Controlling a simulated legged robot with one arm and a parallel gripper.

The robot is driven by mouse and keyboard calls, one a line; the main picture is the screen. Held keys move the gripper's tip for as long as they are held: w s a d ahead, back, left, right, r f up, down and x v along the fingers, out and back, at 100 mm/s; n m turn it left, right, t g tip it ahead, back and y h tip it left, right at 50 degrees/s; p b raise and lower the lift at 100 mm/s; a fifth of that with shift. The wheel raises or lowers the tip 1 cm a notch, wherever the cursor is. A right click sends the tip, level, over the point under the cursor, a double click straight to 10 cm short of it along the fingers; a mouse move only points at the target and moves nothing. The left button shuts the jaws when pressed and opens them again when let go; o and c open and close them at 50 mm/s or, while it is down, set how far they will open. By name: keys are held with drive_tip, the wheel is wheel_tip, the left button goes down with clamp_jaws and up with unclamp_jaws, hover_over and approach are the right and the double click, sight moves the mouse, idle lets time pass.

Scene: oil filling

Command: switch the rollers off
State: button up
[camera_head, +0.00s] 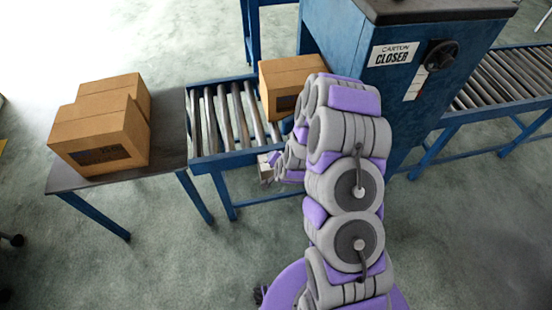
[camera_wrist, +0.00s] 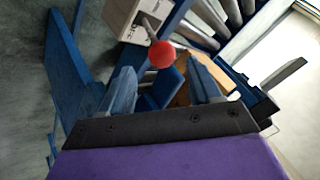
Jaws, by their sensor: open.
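A pale switch box (camera_wrist: 128,14) with a short grey lever ending in a red ball knob (camera_wrist: 162,54) shows at the top of the wrist view. The box is fixed beside the blue roller frame. My gripper (camera_wrist: 164,82) is open and empty, and the red knob appears between and just beyond its two fingertips. I cannot tell whether a finger touches it. The rollers (camera_head: 225,118) lie on a blue frame in the head view. My arm reaches down to the frame's front side, hiding most of my gripper and the knob there.
A cardboard box (camera_head: 288,72) sits at the rollers' right end, against the blue carton closer (camera_head: 400,75). Two cardboard boxes (camera_head: 95,128) stand on a dark table (camera_head: 172,150) at left. More rollers (camera_head: 505,75) continue at right. The floor in front is clear.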

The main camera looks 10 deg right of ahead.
drive_tip(key=p+v, duration=1.1)
drive_tip(key=p, duration=0.4)
drive_tip(key=shift+p, duration=0.35)
drive_tip(key=shift+w, duration=0.1)
